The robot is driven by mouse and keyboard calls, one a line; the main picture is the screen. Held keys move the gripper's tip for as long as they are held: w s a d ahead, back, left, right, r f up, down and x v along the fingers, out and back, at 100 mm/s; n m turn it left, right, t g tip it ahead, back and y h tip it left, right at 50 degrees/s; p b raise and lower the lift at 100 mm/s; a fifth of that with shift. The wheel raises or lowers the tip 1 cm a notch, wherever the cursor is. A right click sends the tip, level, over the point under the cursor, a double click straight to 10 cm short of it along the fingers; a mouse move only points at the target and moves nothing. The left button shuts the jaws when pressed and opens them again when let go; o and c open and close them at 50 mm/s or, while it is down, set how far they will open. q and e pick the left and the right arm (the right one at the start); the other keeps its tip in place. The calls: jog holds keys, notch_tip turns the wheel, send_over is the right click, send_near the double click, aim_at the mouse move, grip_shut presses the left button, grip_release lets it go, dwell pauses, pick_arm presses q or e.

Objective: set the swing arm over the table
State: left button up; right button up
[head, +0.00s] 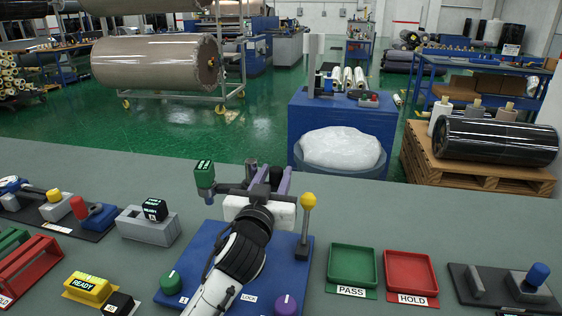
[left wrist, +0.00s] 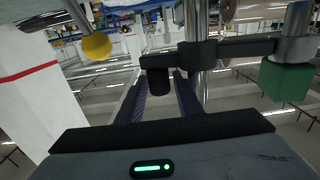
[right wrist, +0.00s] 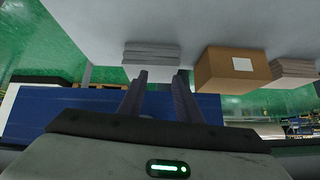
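The swing arm (head: 232,188) is a dark bar on a metal post, with a green block (head: 205,173) at its left end. It stands over the back edge of a blue base plate (head: 200,240) on the grey table (head: 100,185). In the left wrist view the dark bar (left wrist: 240,49) crosses the top, and a short dark knob (left wrist: 160,82) hangs from its end. My left gripper (head: 277,180) is open, its purple fingers on either side of that knob; I cannot tell whether they touch it. My right gripper (right wrist: 160,75) is open and empty, outside the head view.
A yellow-topped post (head: 308,199) stands just right of my left gripper. Green (head: 170,281) and purple (head: 285,305) knobs sit on the plate's front. Green (head: 353,262) and red (head: 410,273) trays lie to the right. A grey block (head: 148,224) stands left. The right wrist view shows a cardboard box (right wrist: 232,70).

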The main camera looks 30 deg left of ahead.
pick_arm(q)
jog(key=x, duration=0.5)
grip_shut()
